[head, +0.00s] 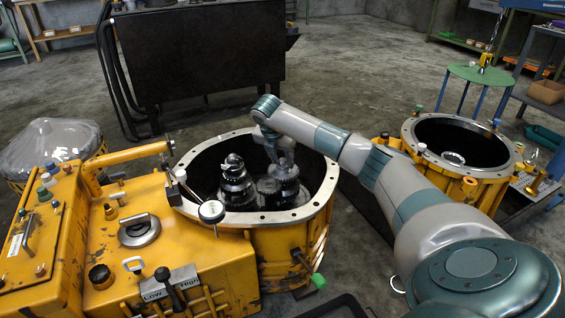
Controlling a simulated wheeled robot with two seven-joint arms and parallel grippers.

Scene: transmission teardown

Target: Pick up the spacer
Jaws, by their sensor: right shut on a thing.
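My right arm reaches from the lower right into the open yellow transmission housing (282,248). My right gripper (284,166) points down at the top of the right-hand gear stack (279,188) inside it. The gripper is shut on a small part there, which looks to be the spacer, but the fingers and dark metal hide its outline. I cannot tell whether the part is clear of the stack. A second gear stack (235,182) stands just left, topped by a shiny shaft end. My left gripper is out of view.
The housing's bolted metal rim (262,217) surrounds the gripper. A dial gauge (211,211) stands on the rim's near left. A second round yellow housing (462,145) stands at right, near a green round stool (480,75). A large black panel (200,50) stands behind. Open floor lies between.

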